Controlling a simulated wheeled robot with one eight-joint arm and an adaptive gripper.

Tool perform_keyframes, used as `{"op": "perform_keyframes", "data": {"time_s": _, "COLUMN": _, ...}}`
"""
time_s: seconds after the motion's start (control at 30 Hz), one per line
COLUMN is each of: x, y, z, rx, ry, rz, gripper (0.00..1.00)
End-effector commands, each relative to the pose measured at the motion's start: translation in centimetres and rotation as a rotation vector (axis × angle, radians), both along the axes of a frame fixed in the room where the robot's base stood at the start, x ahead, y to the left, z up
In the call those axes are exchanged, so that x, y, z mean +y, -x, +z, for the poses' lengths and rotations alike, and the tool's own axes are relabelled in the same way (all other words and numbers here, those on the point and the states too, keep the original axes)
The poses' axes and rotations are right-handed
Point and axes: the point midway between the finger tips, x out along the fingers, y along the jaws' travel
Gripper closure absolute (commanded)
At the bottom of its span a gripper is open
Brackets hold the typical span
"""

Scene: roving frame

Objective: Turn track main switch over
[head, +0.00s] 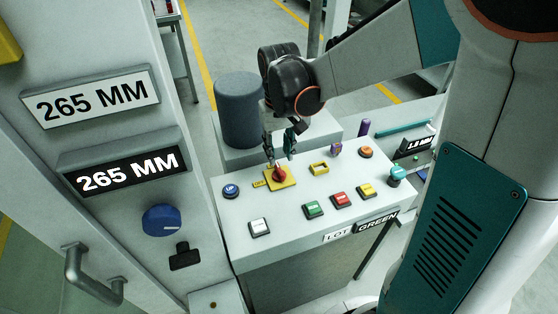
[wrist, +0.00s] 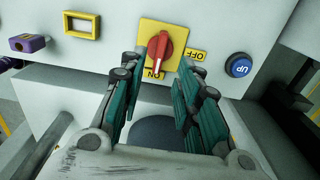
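The main switch (head: 279,174) is a red rotary knob on a square yellow plate, on the sloped top of a white control console. In the wrist view the red knob (wrist: 158,52) stands between "ON" below it and "OFF" to its right. Its narrow end leans toward the "ON" mark. My gripper (head: 278,158) is just above and behind the knob in the head view. In the wrist view my gripper (wrist: 160,65) is open, with one teal finger on each side of the knob's lower part. I cannot tell whether the fingers touch it.
A blue "UP" button (wrist: 239,65) sits right of the switch in the wrist view. A yellow frame (head: 319,168) and green (head: 313,209), red (head: 340,200) and yellow (head: 367,190) buttons share the console. A grey cylinder (head: 238,110) stands behind. A cabinet (head: 120,60) rises at left.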

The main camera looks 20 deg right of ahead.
Motion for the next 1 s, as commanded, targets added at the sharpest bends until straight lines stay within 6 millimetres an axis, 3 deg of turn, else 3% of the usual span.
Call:
{"op": "perform_keyframes", "data": {"time_s": 0.2, "x": 0.0, "y": 0.0, "z": 3.6, "rx": 0.000, "ry": 0.000, "rz": 0.000, "gripper": 0.70}}
{"op": "perform_keyframes", "data": {"time_s": 0.37, "x": 0.0, "y": 0.0, "z": 5.0, "rx": 0.000, "ry": 0.000, "rz": 0.000, "gripper": 0.70}}
{"op": "perform_keyframes", "data": {"time_s": 1.0, "x": 0.0, "y": 0.4, "z": 5.6, "rx": -0.012, "ry": 0.000, "rz": 0.000, "gripper": 0.70}}
